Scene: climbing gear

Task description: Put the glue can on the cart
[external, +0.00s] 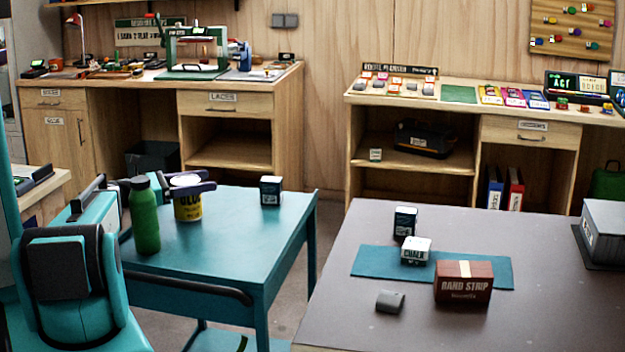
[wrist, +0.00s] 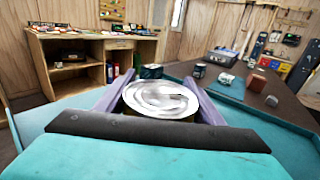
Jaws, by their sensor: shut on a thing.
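The glue can (external: 188,207) is yellow with a pale lid and stands upright at the cart's top, towards its left side. I cannot tell whether its base touches the surface. The teal cart (external: 235,235) has a dark push handle at its front. My gripper (external: 193,187) has purple fingers shut on the can near its rim. In the wrist view, the can's round, shiny lid (wrist: 160,98) sits between my fingers, which hide its sides.
A green bottle (external: 144,216) stands left of the can on the cart. A small dark box (external: 270,191) stands at its far right corner. The cart's right middle is clear. A dark table (external: 560,290) at right bears a band strip box (external: 463,283), chalk and other boxes.

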